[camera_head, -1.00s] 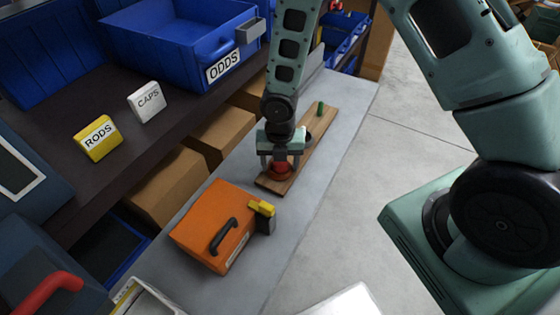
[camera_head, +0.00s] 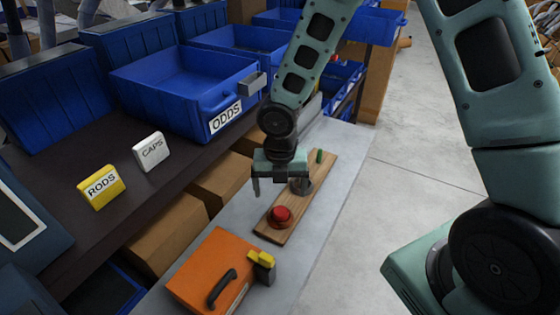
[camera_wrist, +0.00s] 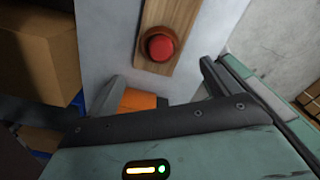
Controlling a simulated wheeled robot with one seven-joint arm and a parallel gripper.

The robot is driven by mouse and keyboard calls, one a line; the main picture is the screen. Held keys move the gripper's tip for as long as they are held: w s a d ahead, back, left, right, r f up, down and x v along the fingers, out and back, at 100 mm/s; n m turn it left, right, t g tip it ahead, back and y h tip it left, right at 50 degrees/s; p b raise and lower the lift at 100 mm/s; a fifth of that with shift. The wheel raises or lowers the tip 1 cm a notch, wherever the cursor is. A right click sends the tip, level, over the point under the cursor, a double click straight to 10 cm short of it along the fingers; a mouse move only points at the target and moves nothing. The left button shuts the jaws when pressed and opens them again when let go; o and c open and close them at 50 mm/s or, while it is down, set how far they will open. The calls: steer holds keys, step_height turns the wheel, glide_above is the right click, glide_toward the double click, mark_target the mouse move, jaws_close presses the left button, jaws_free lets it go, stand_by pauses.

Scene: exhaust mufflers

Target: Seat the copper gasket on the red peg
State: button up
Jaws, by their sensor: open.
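The red peg (camera_head: 282,213) stands on the near end of a wooden board (camera_head: 268,233). A reddish-brown ring, which looks like the copper gasket (camera_head: 277,223), lies low around the peg's base. In the wrist view the red peg (camera_wrist: 160,46) is round-topped, with the gasket (camera_wrist: 147,38) showing as a darker rim around it. Whether the gasket lies fully flat is too small to tell. My gripper (camera_head: 280,188) is open and empty, above and slightly behind the peg, apart from it.
A green peg (camera_head: 319,156) stands at the board's far end. An orange box (camera_head: 208,265) with a black handle and yellow-topped latch sits in front of the board. The blue ODDS bin (camera_head: 185,95) and RODS and CAPS signs are at left. Grey bench is bare right of the board.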

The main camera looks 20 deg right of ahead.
step_height(320, 180, up, 8)
steer(key=p, duration=0.1)
stand_by(0.6)
steer(key=s+a+r+m, duration=0.3)
steer(key=s+r+m, duration=0.2)
steer(key=s+m, duration=0.5)
steer(key=s+a+r+m, duration=0.3)
steer(key=s+r+m, duration=0.2)
steer(key=s+m, duration=0.5)
steer(key=m, duration=0.3)
steer(key=shift+m+y, duration=0.3)
steer(key=shift+a, duration=0.1)
